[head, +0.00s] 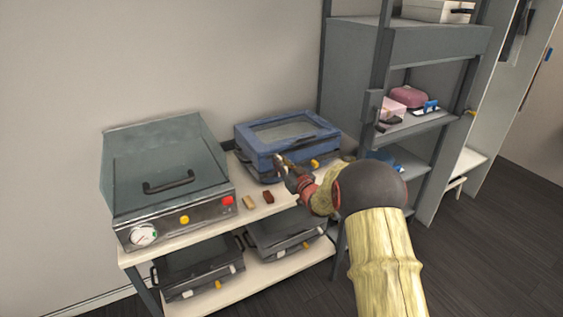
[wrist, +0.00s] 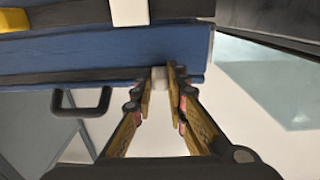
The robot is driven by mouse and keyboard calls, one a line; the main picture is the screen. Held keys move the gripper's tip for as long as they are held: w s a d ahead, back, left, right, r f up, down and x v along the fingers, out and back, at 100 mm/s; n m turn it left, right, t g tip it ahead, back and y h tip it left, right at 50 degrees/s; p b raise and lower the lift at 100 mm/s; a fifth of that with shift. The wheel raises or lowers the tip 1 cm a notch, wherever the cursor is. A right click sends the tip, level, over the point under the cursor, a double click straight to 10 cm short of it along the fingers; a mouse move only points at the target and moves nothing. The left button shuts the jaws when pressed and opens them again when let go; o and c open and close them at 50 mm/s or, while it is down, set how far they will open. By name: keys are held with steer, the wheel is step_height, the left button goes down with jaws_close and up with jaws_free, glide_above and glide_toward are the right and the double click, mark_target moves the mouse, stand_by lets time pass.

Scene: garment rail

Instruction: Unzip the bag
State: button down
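My gripper (head: 281,162) is at the bag's near left front edge. In the wrist view my gripper (wrist: 160,72) has its fingertips a narrow gap apart at the bag's edge. A small white tab (wrist: 158,78) shows between or just behind the tips. I cannot tell whether they pinch it. No zip line is clear.
A grey lidded appliance (head: 168,170) stands left of the bag. Small tan (head: 249,202) and red-brown (head: 268,196) blocks lie in front. A grey shelving unit (head: 400,45) rises close on the right.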

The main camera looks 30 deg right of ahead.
steer(key=c, duration=1.8)
jaws_free()
steer(key=shift+a, duration=0.3)
steer(key=shift+o, duration=0.2)
steer(key=shift+s+d, duration=0.1)
steer(key=s, duration=1.1)
steer(key=shift+s+d, duration=0.2)
steer(key=shift+s, duration=0.2)
